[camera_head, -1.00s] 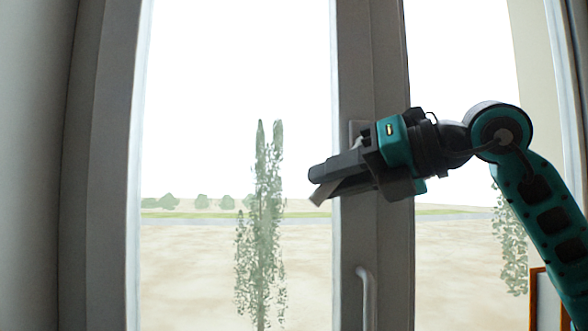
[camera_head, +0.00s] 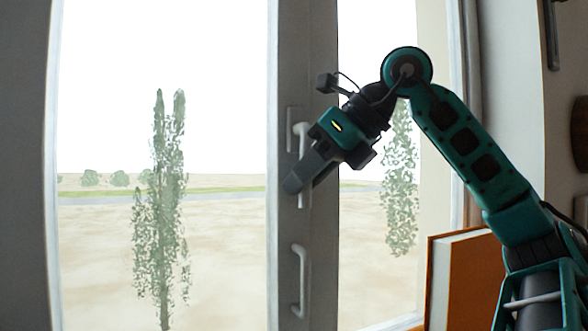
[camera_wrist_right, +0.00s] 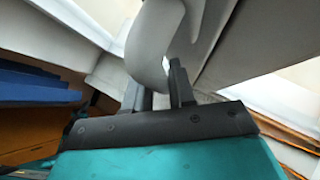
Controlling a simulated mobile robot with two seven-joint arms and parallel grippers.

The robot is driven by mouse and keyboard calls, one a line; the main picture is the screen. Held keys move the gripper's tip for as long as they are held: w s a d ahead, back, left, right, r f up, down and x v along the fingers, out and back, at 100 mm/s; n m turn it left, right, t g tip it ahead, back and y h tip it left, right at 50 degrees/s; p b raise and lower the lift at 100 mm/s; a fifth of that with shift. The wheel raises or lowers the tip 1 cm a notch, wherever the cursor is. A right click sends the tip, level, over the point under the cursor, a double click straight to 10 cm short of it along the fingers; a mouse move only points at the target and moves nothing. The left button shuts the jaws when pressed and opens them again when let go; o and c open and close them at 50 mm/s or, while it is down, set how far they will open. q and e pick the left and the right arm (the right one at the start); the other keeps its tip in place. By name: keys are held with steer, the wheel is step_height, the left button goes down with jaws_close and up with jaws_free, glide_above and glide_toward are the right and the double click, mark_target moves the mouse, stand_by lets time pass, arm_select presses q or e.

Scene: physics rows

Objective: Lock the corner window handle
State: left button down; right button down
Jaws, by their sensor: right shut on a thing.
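The upper window handle (camera_head: 302,141) is light grey and sits on the middle window post. Its grip hangs down, and my right gripper partly covers it. My right gripper (camera_head: 294,184) reaches in from the right, tilted down to the left across this handle. In the right wrist view the pale curved handle (camera_wrist_right: 154,42) passes between the two dark fingers (camera_wrist_right: 159,92), which are shut on it. A second, lower handle (camera_head: 298,280) is on the same post, below the gripper and apart from it. My left gripper is not in view.
The window post (camera_head: 290,230) stands between two glass panes. An orange-brown book-like block (camera_head: 470,280) stands at the lower right, close to my right arm. Blue items (camera_wrist_right: 35,85) show at the left of the right wrist view.

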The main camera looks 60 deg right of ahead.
steer(key=shift+s+d+r, duration=0.1)
steer(key=shift+s+d, duration=0.05)
steer(key=shift+d, duration=0.05)
stand_by(0.4)
steer(key=c, duration=1.1)
jaws_free()
steer(key=shift+o, duration=0.2)
steer(key=shift+a, duration=0.15)
